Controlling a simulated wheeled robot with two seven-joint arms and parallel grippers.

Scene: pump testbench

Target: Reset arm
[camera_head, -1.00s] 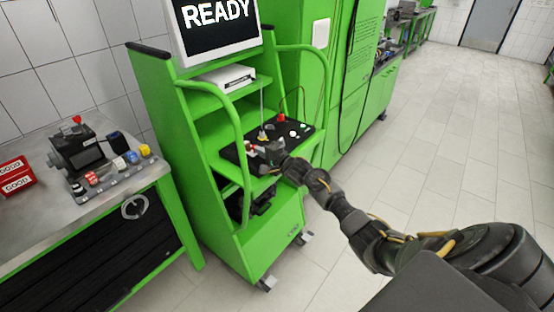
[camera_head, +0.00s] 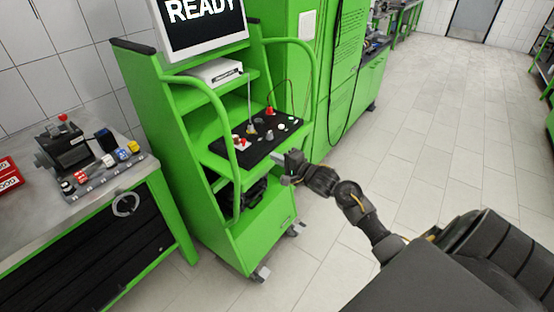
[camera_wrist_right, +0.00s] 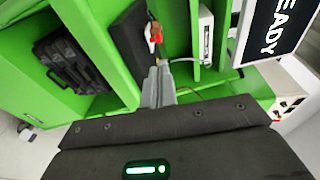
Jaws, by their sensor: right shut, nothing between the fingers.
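My right gripper (camera_head: 284,160) is just in front of the green testbench cart (camera_head: 262,238), near the front right edge of its black control panel (camera_head: 232,153). The gripper is apart from the panel, shut and empty. In the right wrist view its two fingers (camera_wrist_right: 158,84) lie together, pointing toward the cart shelves. The panel carries red, white and grey knobs and a small upright part with a thin hose. My left gripper is not in view.
A screen (camera_head: 205,22) reading READY tops the cart, above a white box (camera_head: 215,71). A steel workbench (camera_head: 40,215) with a black device (camera_head: 65,147) and coloured buttons stands at the left. A black case (camera_wrist_right: 72,66) sits on the lower shelf. The tiled floor at right is clear.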

